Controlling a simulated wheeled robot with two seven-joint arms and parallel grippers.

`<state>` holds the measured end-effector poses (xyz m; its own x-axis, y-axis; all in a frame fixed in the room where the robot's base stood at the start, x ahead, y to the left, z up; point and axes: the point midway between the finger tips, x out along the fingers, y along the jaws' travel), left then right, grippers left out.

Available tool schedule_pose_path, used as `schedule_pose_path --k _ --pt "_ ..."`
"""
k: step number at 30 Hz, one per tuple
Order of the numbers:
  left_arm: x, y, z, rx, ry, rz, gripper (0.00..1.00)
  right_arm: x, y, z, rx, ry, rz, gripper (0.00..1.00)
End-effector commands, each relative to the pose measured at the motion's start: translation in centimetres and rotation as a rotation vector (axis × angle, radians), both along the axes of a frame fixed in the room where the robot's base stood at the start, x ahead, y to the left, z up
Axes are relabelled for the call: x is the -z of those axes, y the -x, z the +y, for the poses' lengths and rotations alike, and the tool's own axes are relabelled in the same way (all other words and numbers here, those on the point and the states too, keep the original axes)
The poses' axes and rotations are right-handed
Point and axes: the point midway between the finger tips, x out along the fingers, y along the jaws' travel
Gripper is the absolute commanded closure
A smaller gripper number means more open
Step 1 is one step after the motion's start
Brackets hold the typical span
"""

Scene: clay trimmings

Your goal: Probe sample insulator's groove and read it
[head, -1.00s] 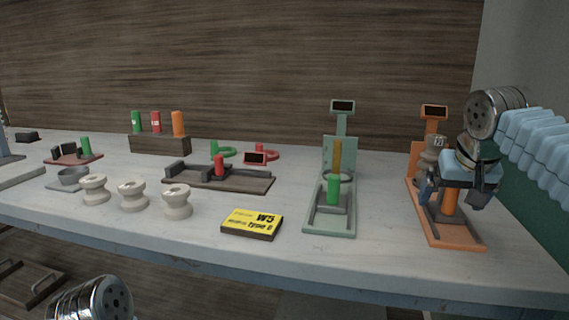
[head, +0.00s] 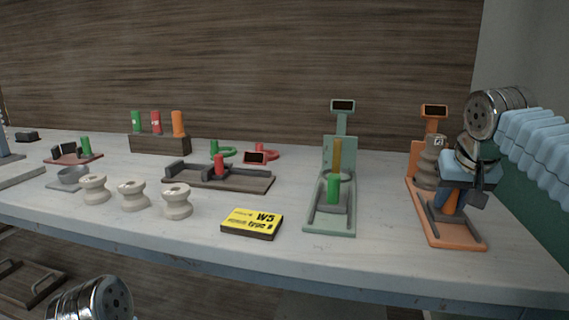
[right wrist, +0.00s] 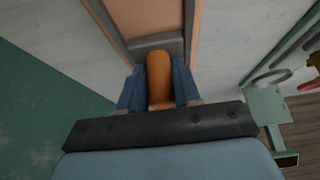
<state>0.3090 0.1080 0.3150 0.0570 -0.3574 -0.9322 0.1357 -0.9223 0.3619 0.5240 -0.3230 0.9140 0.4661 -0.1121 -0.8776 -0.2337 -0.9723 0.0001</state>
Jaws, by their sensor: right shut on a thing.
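A grey-brown ribbed insulator (head: 428,170) with a small white tag stands upright on the orange gauge stand (head: 460,241), behind my right gripper. The stand's small dark display (head: 434,111) shows no reading that I can make out. My right gripper (head: 452,203) is shut on the orange handle (right wrist: 159,72) of this stand; the right wrist view shows the handle between its blue fingers. The gripper hides part of the stand and the probe's contact with the groove. My left gripper is out of view; only part of my left arm shows at the lower left.
A green gauge stand (head: 315,226) with a green handle is left of the orange one. A yellow-topped box (head: 251,223) marked "W5 type" lies near the front edge. Several pale insulators (head: 176,201) stand further left.

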Motion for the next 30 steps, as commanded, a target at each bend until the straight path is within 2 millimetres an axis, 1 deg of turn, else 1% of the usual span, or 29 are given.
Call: schedule_pose_path --k 14,30 --pt "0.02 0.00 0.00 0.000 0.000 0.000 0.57 0.00 0.04 0.01 0.000 0.000 0.000 0.94" --pt "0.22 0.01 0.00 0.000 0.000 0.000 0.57 0.01 0.65 0.17 0.000 0.000 0.000 0.94"
